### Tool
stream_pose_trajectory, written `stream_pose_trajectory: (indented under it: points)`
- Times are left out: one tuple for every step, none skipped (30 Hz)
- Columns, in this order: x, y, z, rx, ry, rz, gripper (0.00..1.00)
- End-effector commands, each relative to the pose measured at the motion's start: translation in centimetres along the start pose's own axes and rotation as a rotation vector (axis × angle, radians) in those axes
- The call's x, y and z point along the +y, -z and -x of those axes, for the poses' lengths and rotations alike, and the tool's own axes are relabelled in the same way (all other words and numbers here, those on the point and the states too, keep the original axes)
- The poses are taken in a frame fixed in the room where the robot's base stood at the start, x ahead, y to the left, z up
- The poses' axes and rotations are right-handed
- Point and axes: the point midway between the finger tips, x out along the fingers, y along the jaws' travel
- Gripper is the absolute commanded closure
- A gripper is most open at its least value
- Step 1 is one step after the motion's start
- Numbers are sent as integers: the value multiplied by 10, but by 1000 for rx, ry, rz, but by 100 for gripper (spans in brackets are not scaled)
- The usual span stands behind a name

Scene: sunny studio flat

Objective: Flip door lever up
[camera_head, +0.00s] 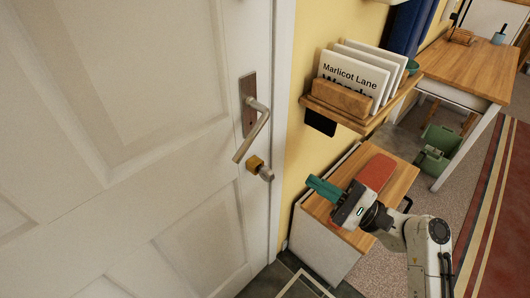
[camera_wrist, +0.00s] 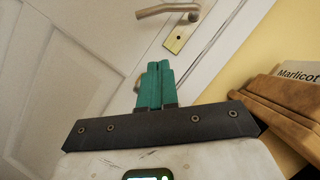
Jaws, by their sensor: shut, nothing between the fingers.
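The door lever (camera_head: 253,133) is a metal handle on a brown plate on the white door (camera_head: 130,140). In the head view its free end hangs down to the left. My gripper (camera_head: 312,184) has green fingers, shut and empty. It is to the right of the lever and lower in the head view, apart from it. In the wrist view the fingertips (camera_wrist: 158,66) point toward the door below the lever.
A brass-coloured knob (camera_head: 258,167) sits below the lever. A wall shelf (camera_head: 365,118) with cards juts out right of the door, above my gripper. A low cabinet (camera_head: 398,178) with a red item (camera_head: 376,172) stands beneath. A wooden table (camera_head: 465,68) stands farther back.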

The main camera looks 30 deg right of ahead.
Motion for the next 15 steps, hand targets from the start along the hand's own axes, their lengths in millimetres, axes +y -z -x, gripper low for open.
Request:
stream_pose_trajectory:
  points:
    - [0, 0, 0, 0, -1, 0, 100]
    - [0, 0, -1, -1, -1, 0, 100]
    - [0, 0, -3, -1, -2, 0, 100]
    - [0, -1, -5, -2, -2, 0, 100]
    - [0, -1, -7, -3, -3, 0, 100]
    - [0, -1, -12, -4, -3, 0, 100]
    - [0, -1, -16, -4, -3, 1, 100]
    - [0, -1, -20, -3, -3, 1, 100]
    - [0, -2, -26, -4, -4, 1, 100]
    - [0, -2, -32, -4, -3, 0, 100]
    - [0, -2, -38, -5, -5, 0, 100]
    - [0, -2, -46, -5, -4, 0, 100]
    - [0, -2, -52, -5, -4, 1, 100]
    - [0, -2, -58, -5, -4, 1, 100]
    - [0, -2, -66, -5, -5, 0, 100]
